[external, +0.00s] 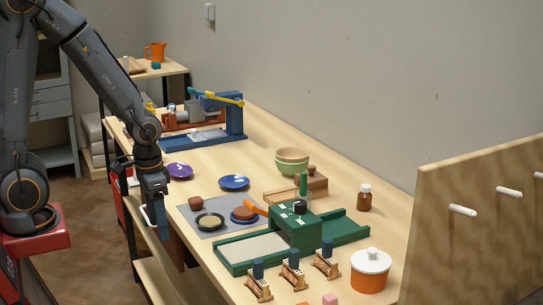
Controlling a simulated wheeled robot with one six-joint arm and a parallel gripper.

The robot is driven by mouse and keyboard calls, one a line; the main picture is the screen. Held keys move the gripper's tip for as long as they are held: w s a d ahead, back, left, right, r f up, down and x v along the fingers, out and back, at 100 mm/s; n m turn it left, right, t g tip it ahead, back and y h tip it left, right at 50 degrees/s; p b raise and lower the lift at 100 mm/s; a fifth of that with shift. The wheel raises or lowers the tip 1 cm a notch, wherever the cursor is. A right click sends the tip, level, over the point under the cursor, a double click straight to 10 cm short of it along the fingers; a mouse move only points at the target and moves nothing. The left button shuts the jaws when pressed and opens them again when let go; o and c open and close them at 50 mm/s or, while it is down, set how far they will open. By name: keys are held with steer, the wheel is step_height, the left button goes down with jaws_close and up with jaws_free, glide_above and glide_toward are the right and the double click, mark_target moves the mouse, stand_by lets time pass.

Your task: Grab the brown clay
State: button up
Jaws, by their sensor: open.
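A small reddish-brown lump (196,202), which looks like the brown clay, rests on a grey mat (217,231) near the table's left edge.
A black dish (209,221) sits just in front of the lump. A purple plate (179,171) and a dark blue plate (234,182) lie behind it. A green press (293,232) stands to the right. Bare table lies between the blue machine (235,118) and the plates.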

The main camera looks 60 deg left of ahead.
mark_target(195, 199)
steer(key=shift+c, duration=0.6)
steer(key=w+r+m+p, duration=0.1)
steer(key=w+m, duration=0.1)
steer(key=m, duration=0.1)
steer(key=w+a+r+m+y+p, duration=0.1)
steer(key=w+m, duration=0.1)
steer(key=m, duration=0.1)
steer(key=w+a+r+m+y+p, duration=0.1)
steer(key=w+r+m+p, duration=0.1)
steer(key=m, duration=0.1)
steer(key=shift+a+r+g, duration=0.1)
steer(key=shift+a+g, duration=0.1)
steer(key=shift+g, duration=0.2)
steer(key=w+a+r+m+y+p, duration=0.3)
steer(key=w+m, duration=0.4)
steer(key=m, duration=0.2)
steer(key=shift+w+p+x, duration=0.15)
steer(key=shift+p+x, duration=0.3)
steer(key=shift+x, duration=1.4)
steer(key=shift+w+p+x, duration=0.15)
steer(key=shift+p+x, duration=0.3)
steer(key=shift+x, duration=1.45)
steer(key=shift+h, duration=0.3)
steer(key=c, duration=1.1)
steer(key=shift+c, duration=0.2)
